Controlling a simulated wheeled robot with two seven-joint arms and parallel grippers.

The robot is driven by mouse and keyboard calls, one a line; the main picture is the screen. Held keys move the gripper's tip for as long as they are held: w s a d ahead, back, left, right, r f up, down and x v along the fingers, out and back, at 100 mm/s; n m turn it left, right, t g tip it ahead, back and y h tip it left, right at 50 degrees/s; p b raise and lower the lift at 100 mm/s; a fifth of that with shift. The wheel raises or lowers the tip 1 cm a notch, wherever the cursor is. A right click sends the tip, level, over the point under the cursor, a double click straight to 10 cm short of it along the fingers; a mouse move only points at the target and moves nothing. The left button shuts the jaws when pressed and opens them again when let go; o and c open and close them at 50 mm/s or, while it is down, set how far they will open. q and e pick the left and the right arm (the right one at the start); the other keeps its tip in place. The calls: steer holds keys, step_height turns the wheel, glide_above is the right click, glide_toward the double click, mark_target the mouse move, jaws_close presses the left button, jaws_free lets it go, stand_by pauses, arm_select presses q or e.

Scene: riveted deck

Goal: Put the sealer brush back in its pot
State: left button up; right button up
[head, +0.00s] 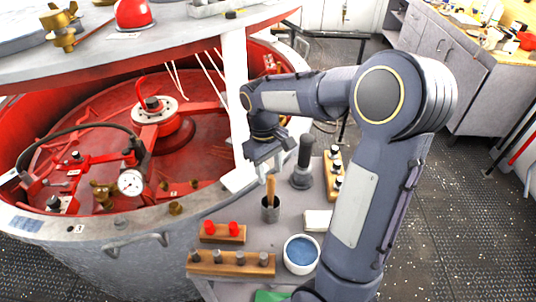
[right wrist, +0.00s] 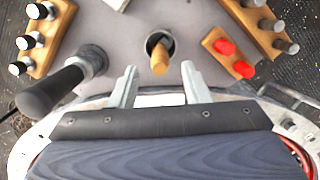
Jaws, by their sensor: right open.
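The sealer brush shows as a wooden handle (head: 271,188) standing upright in a small grey metal pot (head: 270,212) on the grey side table. Its bristle end is hidden inside the pot. In the right wrist view the brush handle (right wrist: 160,60) points toward the camera out of the dark-mouthed pot (right wrist: 153,38). My right gripper (head: 265,164) is above and just behind the handle in the head view. Its two fingers (right wrist: 159,72) are open and empty, with the handle beyond and roughly between the tips, apparently apart from them. My left gripper is not in view.
A dark-handled tool (head: 303,165) stands close right of the pot. A wooden block with red pegs (head: 222,233), a longer pegged rack (head: 230,263), another rack (head: 334,175) and a white bowl of blue stuff (head: 301,254) surround it. A white post (head: 236,100) rises close left.

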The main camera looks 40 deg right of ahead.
steer(key=r, duration=0.5)
steer(key=shift+w+a+r, duration=0.1)
steer(key=shift+w+r, duration=0.15)
steer(key=shift+r, duration=0.15)
steer(key=s+a+f+m+t+y, duration=0.1)
steer(key=s+a+m+t+y, duration=0.1)
steer(key=s+a+t+y, duration=0.2)
steer(key=s+a+t, duration=0.1)
steer(key=s+a, duration=0.2)
steer(key=s, duration=0.3)
steer(key=s+a+t, duration=0.2)
steer(key=s+a, duration=0.2)
steer(key=s, duration=0.2)
steer(key=shift+a+m, duration=0.15)
steer(key=shift+m, duration=0.25)
